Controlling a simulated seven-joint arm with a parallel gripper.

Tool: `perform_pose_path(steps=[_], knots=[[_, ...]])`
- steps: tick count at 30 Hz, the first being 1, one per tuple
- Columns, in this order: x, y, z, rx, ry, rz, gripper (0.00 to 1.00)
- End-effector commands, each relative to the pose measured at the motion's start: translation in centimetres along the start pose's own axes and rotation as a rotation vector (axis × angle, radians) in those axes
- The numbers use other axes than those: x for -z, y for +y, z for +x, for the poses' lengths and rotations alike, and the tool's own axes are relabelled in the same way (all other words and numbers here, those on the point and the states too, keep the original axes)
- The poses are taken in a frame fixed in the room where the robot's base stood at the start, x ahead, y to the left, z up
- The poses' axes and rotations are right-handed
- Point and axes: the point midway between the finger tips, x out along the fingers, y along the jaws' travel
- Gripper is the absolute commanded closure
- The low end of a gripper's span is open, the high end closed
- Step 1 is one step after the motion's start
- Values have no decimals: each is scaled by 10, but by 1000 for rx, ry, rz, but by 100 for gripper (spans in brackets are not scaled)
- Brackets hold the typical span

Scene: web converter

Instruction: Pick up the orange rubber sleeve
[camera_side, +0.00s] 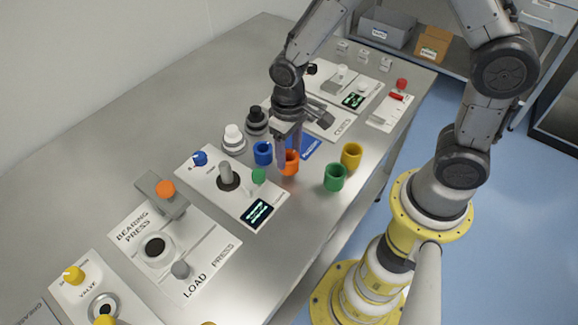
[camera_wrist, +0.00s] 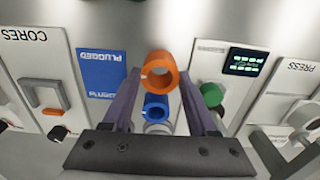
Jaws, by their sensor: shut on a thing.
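The orange rubber sleeve (camera_side: 292,164) is a short hollow cylinder near the middle of the bench in the side view. My gripper (camera_side: 286,158) points down over it, with its fingers at the sleeve. In the wrist view the sleeve (camera_wrist: 173,78) shows its open bore between the tips of my gripper (camera_wrist: 158,88), which is shut on it. I cannot tell whether the sleeve is clear of the bench. A blue sleeve (camera_side: 263,153) stands just left of it; the wrist view also shows the blue sleeve (camera_wrist: 155,108).
A green sleeve (camera_side: 335,178) and a yellow sleeve (camera_side: 351,156) stand to the right. A blue card (camera_wrist: 101,74) lies close by. A panel with a green knob (camera_side: 259,176) and small screen (camera_side: 257,213) is at the left. White and black stacked parts stand behind.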

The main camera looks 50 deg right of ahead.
Motion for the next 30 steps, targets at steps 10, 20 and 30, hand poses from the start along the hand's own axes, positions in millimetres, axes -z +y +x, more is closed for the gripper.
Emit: perform_pose_path(steps=[10, 20, 30], knots=[[0, 0, -20, 1, 3, 0, 89], [0, 0, -36, 0, 1, 0, 89], [0, 0, -38, 0, 0, 0, 89]])
